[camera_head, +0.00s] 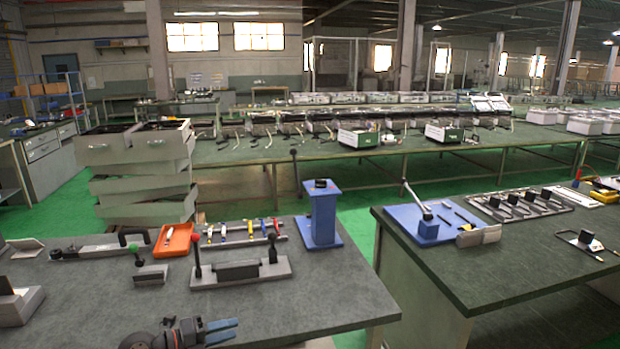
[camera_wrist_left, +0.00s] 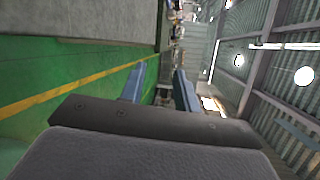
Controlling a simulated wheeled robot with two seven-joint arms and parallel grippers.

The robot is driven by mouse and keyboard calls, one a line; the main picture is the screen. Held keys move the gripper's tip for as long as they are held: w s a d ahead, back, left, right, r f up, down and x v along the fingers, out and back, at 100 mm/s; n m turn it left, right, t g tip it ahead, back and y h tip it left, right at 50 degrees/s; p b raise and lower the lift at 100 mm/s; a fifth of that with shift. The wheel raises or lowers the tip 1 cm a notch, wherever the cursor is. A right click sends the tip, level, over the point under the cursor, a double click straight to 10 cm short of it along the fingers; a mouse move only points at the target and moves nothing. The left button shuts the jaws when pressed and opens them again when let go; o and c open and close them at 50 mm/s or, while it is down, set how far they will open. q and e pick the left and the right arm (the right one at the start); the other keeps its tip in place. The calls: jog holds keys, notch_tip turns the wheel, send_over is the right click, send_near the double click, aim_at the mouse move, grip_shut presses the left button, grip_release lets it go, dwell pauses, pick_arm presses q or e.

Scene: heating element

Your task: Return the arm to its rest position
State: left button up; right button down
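My left gripper (camera_head: 236,330) shows at the bottom of the head view, at the near edge of the left workbench (camera_head: 330,290). Its blue fingers point right. In the left wrist view the two blue fingers (camera_wrist_left: 160,85) stand apart with nothing held between them. The left wrist view looks sideways past the bench across the green floor. Most of the left arm is hidden below the head view's frame. My right gripper is in neither view.
On the left bench, a grey fixture with upright levers (camera_head: 238,270) lies beyond the gripper. Behind it are an orange tray (camera_head: 173,240), coloured tools (camera_head: 240,232) and a blue stand (camera_head: 320,215). A second bench (camera_head: 490,265) stands at right. The left bench's front right is bare.

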pick_arm(q)
jog(key=s+a+f+n+t+y, duration=0.1)
jog(key=s+a+f+n+y, duration=0.15)
jog(key=f+n+y, duration=0.45)
jog(key=s+a+f+n+t+y, duration=0.15)
jog(key=s+f+n+y, duration=0.25)
jog(key=f+n, duration=0.6)
jog(key=s+a+f+n+t+y, duration=0.2)
jog(key=s+f+n+y, duration=0.25)
jog(key=f+n, duration=0.45)
jog(key=s+d+f+n+g+h, duration=0.1)
jog(key=s+d+f+g, duration=0.2)
jog(key=s, duration=0.5)
jog(key=s+d+f+n+g, duration=0.1)
jog(key=s+d+f+g, duration=0.3)
jog(key=s+f, duration=0.2)
jog(key=s+d+f+n+g+h, duration=0.1)
jog(key=s+d+f+n+g, duration=0.1)
jog(key=s, duration=0.7)
notch_tip(320, 180, down, 3)
jog(key=d+g, duration=0.1)
jog(key=g, duration=0.1)
jog(key=shift+s+d+g+h, duration=0.15)
jog(key=shift+s+g+h, duration=0.2)
jog(key=shift+s, duration=0.05)
